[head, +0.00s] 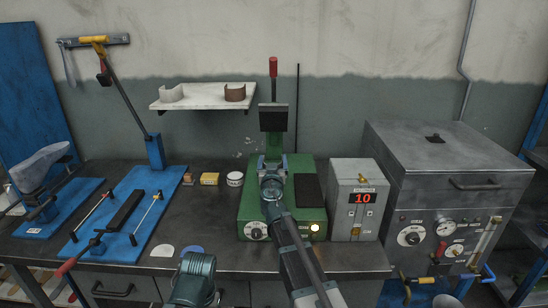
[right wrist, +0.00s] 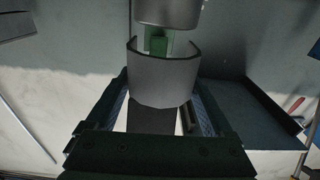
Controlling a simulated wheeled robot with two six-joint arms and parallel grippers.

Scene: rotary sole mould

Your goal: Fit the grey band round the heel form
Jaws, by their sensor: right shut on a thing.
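My right gripper (head: 272,184) is over the green machine (head: 252,212) in the head view, with its arm coming up from below. In the right wrist view it is shut on the grey band (right wrist: 160,80), a curved open strip whose hollow faces away from the gripper. A pale grey rounded form (right wrist: 168,12), which looks like the heel form, shows just beyond the band at the top edge. Whether the two touch I cannot tell. In the head view the gripper and arm hide the band. My left gripper is out of view; only a left arm link shows.
A red-handled lever (head: 273,68) with a black pad (head: 273,117) rises behind the gripper. A shelf (head: 203,97) holds a pale band (head: 171,94) and a brown band (head: 235,92). A control box (head: 353,199) stands right of the machine, a blue fixture (head: 124,213) to the left.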

